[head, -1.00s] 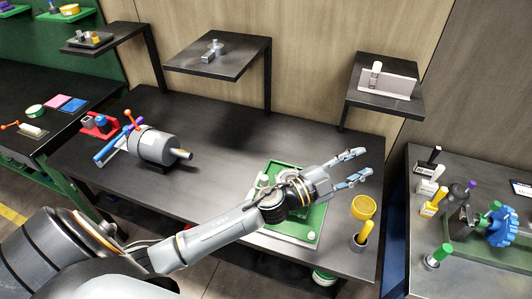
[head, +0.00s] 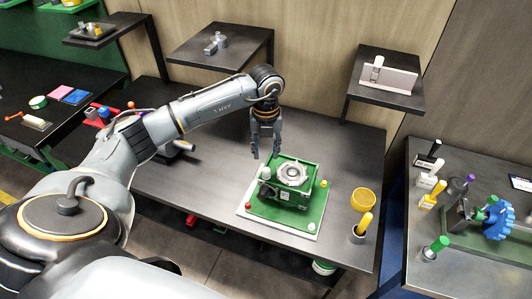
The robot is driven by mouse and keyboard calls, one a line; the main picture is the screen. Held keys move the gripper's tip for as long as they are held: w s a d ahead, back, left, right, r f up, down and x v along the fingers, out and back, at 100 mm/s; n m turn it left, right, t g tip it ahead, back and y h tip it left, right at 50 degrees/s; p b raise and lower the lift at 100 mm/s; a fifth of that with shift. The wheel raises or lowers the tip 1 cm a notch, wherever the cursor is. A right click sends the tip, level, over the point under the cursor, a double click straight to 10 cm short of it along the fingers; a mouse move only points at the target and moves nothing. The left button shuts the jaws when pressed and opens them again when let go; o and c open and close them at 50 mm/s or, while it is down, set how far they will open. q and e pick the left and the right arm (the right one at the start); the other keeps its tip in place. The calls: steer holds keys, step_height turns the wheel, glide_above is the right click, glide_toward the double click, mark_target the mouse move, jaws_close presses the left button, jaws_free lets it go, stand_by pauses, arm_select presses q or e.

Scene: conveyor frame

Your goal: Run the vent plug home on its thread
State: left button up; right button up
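A green housing (head: 295,197) with a round grey flange (head: 292,174) on top stands on a green plate with a pale border (head: 250,217). Small fittings sit around it: a yellow one (head: 324,184) at its right, a pale grey one (head: 265,173) at its left corner, and a red one (head: 248,205) on the plate. I cannot tell which of these is the vent plug, and its thread is too small to make out. My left gripper (head: 265,156) points down behind and left of the housing, fingers apart, with nothing seen between them. My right gripper is out of view.
A yellow cup (head: 362,200) and a yellow-handled tool in a holder (head: 362,229) stand right of the plate. A shelf (head: 385,97) with a grey bracket overhangs the back right. The black table (head: 340,150) is clear behind the housing.

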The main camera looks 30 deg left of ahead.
mark_target(266, 170)
arm_select(q)
step_height(266, 170, down, 9)
steer(key=b, duration=0.6)
steer(key=shift+f, duration=0.2)
steer(key=shift+r, duration=0.3)
steer(key=c, duration=0.3)
jaws_close()
steer(key=m, duration=0.6)
steer(key=shift+w, duration=0.1)
steer(key=m, duration=0.4)
steer(key=shift+m, duration=0.4)
steer(key=m, duration=1.3)
steer(key=shift+r+m, duration=0.1)
steer(key=shift+m, duration=0.2)
steer(key=m, duration=0.6)
steer(key=shift+m, duration=0.4)
steer(key=m, duration=0.6)
steer(key=shift+w+m, duration=0.1)
steer(key=shift+m, duration=0.3)
steer(key=m, duration=0.4)
steer(key=shift+m, duration=0.3)
steer(key=m, duration=0.5)
steer(key=shift+r+m, duration=0.1)
steer(key=shift+m, duration=0.2)
steer(key=shift+o, duration=1.4)
jaws_free()
